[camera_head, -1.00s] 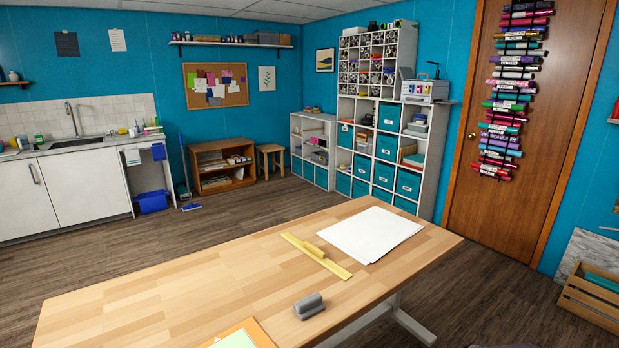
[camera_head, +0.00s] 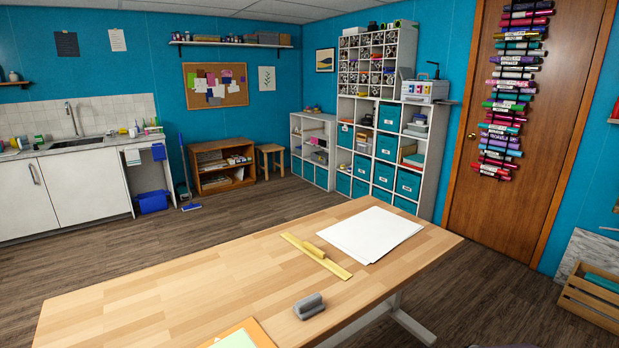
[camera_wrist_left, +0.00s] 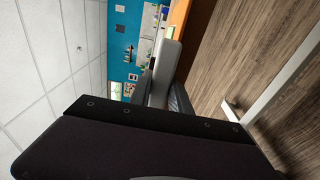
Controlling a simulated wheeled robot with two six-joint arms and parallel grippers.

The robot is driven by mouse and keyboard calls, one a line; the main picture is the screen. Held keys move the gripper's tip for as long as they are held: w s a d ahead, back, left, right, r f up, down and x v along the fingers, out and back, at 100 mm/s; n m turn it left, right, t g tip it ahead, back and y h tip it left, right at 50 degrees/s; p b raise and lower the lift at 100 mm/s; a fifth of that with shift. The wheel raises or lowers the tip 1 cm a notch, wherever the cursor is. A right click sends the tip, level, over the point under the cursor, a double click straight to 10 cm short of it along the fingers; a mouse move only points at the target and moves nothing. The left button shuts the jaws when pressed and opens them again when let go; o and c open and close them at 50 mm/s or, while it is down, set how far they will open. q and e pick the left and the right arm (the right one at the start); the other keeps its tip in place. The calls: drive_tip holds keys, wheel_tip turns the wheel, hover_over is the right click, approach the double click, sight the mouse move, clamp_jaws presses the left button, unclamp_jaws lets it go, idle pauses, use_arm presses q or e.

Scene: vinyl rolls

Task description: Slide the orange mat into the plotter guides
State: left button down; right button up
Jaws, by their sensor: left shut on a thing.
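The orange mat (camera_head: 264,333) shows only by its far corner, at the bottom edge of the head view. A light green sheet (camera_head: 237,341) lies on it inside an orange border. In the left wrist view, which is turned sideways, my left gripper (camera_wrist_left: 170,55) shows as grey and dark parts beyond a black housing. It is shut, with an orange edge (camera_wrist_left: 181,22) at its tip that looks like the mat. The grip itself is mostly hidden. My right gripper is in neither view. I cannot make out the plotter or its guides.
The wooden table (camera_head: 180,290) carries a grey block-like tool (camera_head: 309,306), a yellow ruler with a handle (camera_head: 315,254) and white sheets (camera_head: 370,234). The table's left part is clear. Shelves (camera_head: 380,130) and a door with vinyl rolls (camera_head: 515,90) stand behind.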

use_arm(q)
drive_tip(key=shift+r+p, duration=2.85)
drive_tip(key=shift+r, duration=0.2)
drive_tip(key=shift+f, duration=0.1)
